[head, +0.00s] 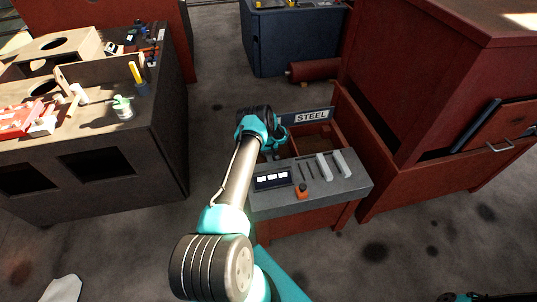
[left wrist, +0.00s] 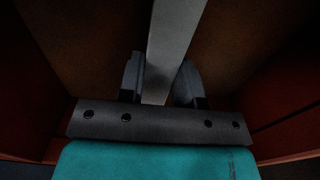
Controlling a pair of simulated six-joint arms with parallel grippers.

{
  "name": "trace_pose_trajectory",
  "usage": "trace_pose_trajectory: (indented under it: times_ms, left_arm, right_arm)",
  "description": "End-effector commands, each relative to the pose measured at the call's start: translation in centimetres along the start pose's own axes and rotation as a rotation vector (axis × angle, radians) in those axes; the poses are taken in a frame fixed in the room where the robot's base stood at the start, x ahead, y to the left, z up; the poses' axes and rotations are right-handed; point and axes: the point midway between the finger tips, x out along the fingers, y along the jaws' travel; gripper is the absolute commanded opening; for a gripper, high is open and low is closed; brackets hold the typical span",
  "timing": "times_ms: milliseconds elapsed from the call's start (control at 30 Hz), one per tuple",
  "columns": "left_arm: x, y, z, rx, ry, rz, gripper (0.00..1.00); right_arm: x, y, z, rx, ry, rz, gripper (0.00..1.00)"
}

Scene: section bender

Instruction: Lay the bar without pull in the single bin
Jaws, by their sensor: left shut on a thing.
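A grey bar (left wrist: 172,38) runs lengthwise between the fingers of my left gripper (left wrist: 160,82) in the left wrist view. The gripper is shut on it. In the head view my left gripper (head: 278,153) reaches down into a red bin with a STEEL sign (head: 312,115) on its back edge. The wrist hides most of the bin's inside and the bar there. In the left wrist view brown floor and red walls (left wrist: 288,125) surround the bar. Whether the bar touches the floor I cannot tell. My right gripper is not in view.
A grey-topped panel (head: 345,188) stands in front of the bin, with two pale bars (head: 333,165), dark slots, a display (head: 273,179) and an orange knob (head: 302,191). A red cabinet (head: 440,100) stands close right. A cluttered dark bench (head: 150,140) is left.

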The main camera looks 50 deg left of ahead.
Motion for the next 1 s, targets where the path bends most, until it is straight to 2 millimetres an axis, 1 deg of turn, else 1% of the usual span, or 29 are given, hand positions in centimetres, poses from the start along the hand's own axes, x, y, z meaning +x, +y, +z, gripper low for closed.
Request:
trace_pose_trajectory:
  times_ms: [33, 267, 300, 600, 833, 1000]
  left_arm:
    - [0.76, -0.11, 0.53, 0.001, -0.008, -0.001, 0.00]
    - [1.31, -0.18, 0.73, 0.001, -0.011, -0.002, 0.00]
    - [1.32, -0.19, 0.74, 0.001, -0.011, -0.002, 0.34]
    - [1.39, -0.27, 0.81, 0.001, -0.012, -0.002, 0.62]
    - [1.43, -0.32, 0.85, 0.001, -0.013, -0.002, 0.62]
    - [0.80, -0.31, 0.79, 0.001, -0.013, -0.002, 0.62]
  right_arm:
    - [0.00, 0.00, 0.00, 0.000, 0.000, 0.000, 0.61]
    - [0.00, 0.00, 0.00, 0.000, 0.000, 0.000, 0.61]
    - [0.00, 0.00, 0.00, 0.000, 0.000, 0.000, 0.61]
    - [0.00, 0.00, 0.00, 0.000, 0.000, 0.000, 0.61]
    - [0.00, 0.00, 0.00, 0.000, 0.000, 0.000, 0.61]
    - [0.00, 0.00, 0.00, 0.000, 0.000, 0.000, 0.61]
